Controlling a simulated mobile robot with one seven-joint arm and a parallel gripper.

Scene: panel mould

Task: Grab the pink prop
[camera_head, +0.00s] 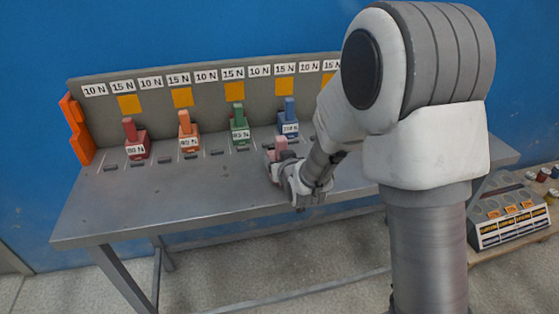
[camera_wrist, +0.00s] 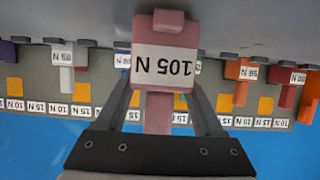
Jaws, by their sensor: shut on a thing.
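The pink prop (camera_wrist: 164,102) fills the middle of the wrist view, with a white label reading 105 N, upside down in that view. My gripper (camera_wrist: 163,100) has a finger on each side of it and is shut on it. In the head view, the pink prop (camera_head: 281,143) shows just beyond my gripper (camera_head: 284,160), over the table near the blue prop. Its lower part is hidden by my gripper there, and I cannot tell whether it touches the table.
Red (camera_head: 136,138), orange (camera_head: 188,132), green (camera_head: 239,128) and blue (camera_head: 289,119) props stand along the grey panel (camera_head: 100,110) on the table. An orange piece (camera_head: 76,128) is at the panel's left end. The table's front left (camera_head: 150,205) is clear. A rack (camera_head: 510,215) stands at right.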

